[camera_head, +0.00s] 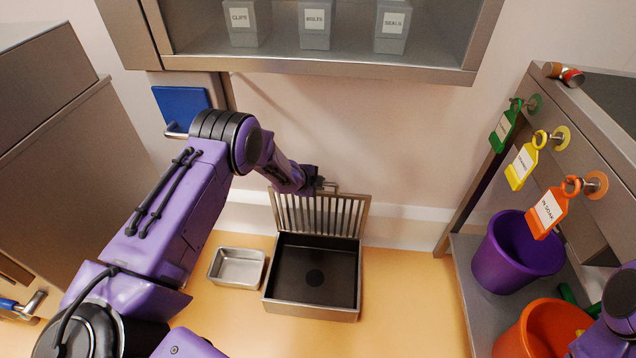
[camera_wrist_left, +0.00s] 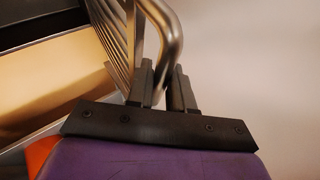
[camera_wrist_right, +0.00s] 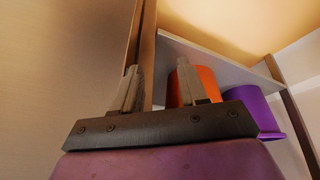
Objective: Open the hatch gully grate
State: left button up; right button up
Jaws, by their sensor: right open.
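The gully grate (camera_head: 322,215) is a barred metal panel standing raised, roughly upright, at the back edge of the dark square gully box (camera_head: 313,309). The box is open and shows a black inside with a round mark on its floor. My left gripper (camera_head: 322,183) is at the top of the grate. In the left wrist view its fingers (camera_wrist_left: 164,88) are shut around the bent metal handle (camera_wrist_left: 170,40), beside the bars (camera_wrist_left: 115,35). My right gripper (camera_wrist_right: 163,90) is open and empty, seen in the right wrist view near a flat panel. In the head view its fingers are out of frame.
A small metal tray (camera_head: 237,284) lies left of the gully. A shelf with labelled bins (camera_head: 315,25) hangs above. At the right stand a purple bucket (camera_head: 515,255), an orange bucket (camera_head: 545,330) and hanging coloured tags (camera_head: 547,212). The floor right of the gully is clear.

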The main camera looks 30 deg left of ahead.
pick_arm(q)
jog(key=o, duration=0.3)
jog(key=shift+d, duration=0.4)
jog(key=shift+a, duration=0.3)
jog(key=p+v, duration=0.2)
jog(key=v, duration=0.8)
jog(key=shift+s+r, duration=0.1)
jog(key=shift+s, duration=0.05)
